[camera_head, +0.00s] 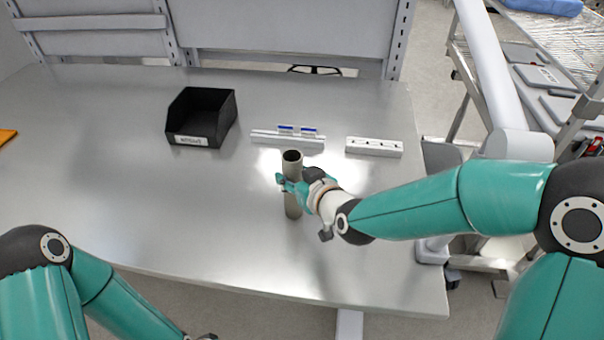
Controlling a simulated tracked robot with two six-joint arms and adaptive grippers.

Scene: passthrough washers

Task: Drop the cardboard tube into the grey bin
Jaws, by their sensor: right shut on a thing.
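The cardboard tube (293,203) stands upright over the table, its dark open end facing up. It looks grey-olive. My right gripper (288,184) is shut on it around its middle, coming from the right. I cannot tell whether the tube's lower end touches the table. A dark, nearly black open bin (199,128) with a white label on its front sits on the table, behind and to the left of the tube. No other bin shows on the table. My left arm shows at the lower left, but its gripper is below the frame.
The grey metal table (130,190) is clear at left and front. A white holder with blue-marked pieces (288,138) and a white power strip (374,147) lie behind the tube. An orange item (6,136) lies at the left edge. A wire cart (560,50) stands at right.

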